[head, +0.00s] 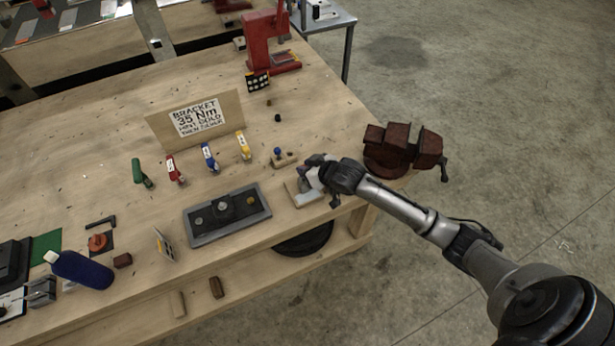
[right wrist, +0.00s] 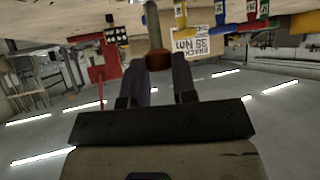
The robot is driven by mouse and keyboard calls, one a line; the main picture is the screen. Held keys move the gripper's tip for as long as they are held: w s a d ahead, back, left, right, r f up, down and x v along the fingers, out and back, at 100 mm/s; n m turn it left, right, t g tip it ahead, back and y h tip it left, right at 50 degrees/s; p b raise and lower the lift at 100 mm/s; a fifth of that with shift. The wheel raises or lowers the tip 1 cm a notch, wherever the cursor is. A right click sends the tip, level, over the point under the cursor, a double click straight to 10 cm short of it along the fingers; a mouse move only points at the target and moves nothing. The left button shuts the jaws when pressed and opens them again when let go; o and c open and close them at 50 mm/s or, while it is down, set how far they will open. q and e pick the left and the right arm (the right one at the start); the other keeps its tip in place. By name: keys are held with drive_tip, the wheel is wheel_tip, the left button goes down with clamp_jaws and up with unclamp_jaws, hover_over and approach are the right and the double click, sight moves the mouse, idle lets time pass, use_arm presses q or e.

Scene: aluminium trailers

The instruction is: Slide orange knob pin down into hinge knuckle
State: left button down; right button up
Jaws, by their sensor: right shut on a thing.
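My right gripper (head: 312,172) is over the front right edge of the workbench, just above a small pale metal and wood fixture (head: 308,198). In the right wrist view, my right gripper (right wrist: 158,68) is shut on the orange knob of the pin (right wrist: 158,58). The grey pin shank (right wrist: 152,25) extends from the knob away from the palm, towards the bench. The hinge knuckle cannot be made out clearly; the gripper partly covers the fixture. Whether the pin tip touches or enters anything is hidden. My left gripper is not in view.
A dark tray (head: 228,215) stands left of the fixture, and a red vise (head: 400,150) stands to its right. The bench's front edge is close.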

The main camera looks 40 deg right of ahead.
wheel_tip(320, 180, down, 4)
drive_tip(key=shift+r, duration=0.15)
idle(0.3)
drive_tip(key=shift+f, duration=0.25)
drive_tip(key=o, duration=0.9)
